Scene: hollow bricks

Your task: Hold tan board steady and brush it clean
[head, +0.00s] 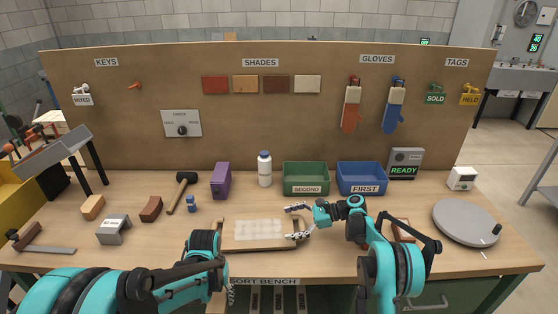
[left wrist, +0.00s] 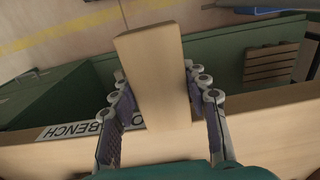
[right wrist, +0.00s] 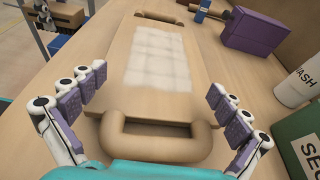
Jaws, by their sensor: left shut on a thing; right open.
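The tan board (head: 235,241) lies flat on the bench with a pale whitish patch (head: 258,229) on its top. The right wrist view shows the board (right wrist: 118,75) lengthwise, with a rounded handle at each end. My right gripper (head: 297,221) is open at the board's right end, its fingers on either side of the near handle (right wrist: 160,148), apart from it. My left gripper (left wrist: 155,85) is shut on a light wooden block (left wrist: 155,60), low at the bench's front edge. I cannot tell whether this block is the brush; no bristles show.
A grey round plate (head: 466,221) lies at the far right.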

